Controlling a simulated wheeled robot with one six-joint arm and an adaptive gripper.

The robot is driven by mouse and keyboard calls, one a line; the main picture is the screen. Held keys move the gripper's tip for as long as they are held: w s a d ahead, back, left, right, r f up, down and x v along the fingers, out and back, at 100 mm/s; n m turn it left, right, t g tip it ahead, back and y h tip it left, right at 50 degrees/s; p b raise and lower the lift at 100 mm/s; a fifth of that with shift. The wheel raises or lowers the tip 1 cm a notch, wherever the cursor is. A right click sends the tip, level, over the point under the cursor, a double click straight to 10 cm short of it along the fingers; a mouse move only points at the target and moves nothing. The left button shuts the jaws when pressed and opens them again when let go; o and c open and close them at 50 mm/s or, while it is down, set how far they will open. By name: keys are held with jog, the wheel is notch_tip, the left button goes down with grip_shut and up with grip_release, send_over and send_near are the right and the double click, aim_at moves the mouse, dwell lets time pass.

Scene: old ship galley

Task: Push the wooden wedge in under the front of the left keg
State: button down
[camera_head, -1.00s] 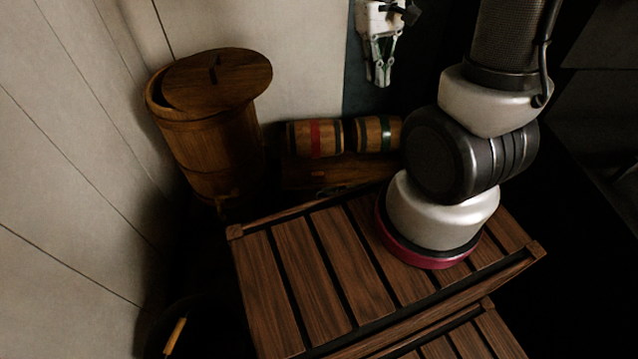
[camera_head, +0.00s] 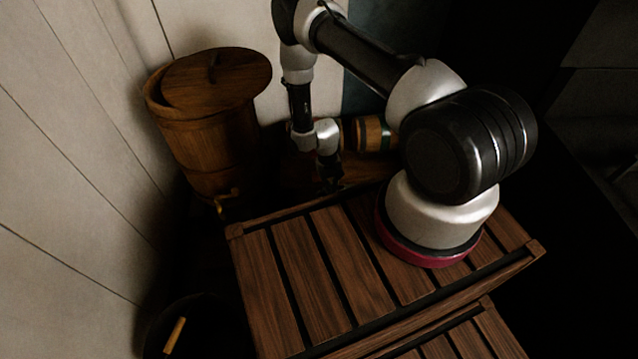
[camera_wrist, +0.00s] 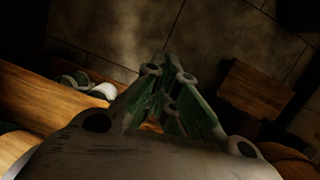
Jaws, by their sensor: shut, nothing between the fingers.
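The left keg is hidden behind my wrist in the head view. The right keg (camera_head: 366,133), wooden with a green band, lies on its side next to it, partly covered by my arm. My gripper (camera_head: 330,178) points down in front of the kegs, dark and small there. In the wrist view my gripper (camera_wrist: 172,78) has its green-grey fingers shut with nothing held. I cannot make out the wooden wedge for sure. A small orange-brown patch shows behind the fingers in the wrist view, but I cannot tell what it is.
A tall lidded wooden barrel (camera_head: 215,115) with a tap stands left of the kegs. A slatted wooden top (camera_head: 340,260) lies in front. A dark pot with a light handle (camera_head: 175,335) is at lower left. The wrist view shows a wooden block (camera_wrist: 254,90) over tiled floor.

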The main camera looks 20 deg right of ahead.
aim_at(319, 182)
jog(key=w+a+m+t, duration=0.1)
jog(key=w+t, duration=0.2)
jog(key=w, duration=0.5)
jog(key=w+f, duration=0.1)
jog(key=f, duration=0.2)
jog(key=w+f, duration=0.1)
jog(key=f, duration=0.3)
jog(key=w+f, duration=0.1)
jog(key=f, duration=0.2)
jog(key=shift+d+f, duration=0.25)
jog(key=shift+w+d, duration=0.2)
jog(key=shift+w, duration=0.5)
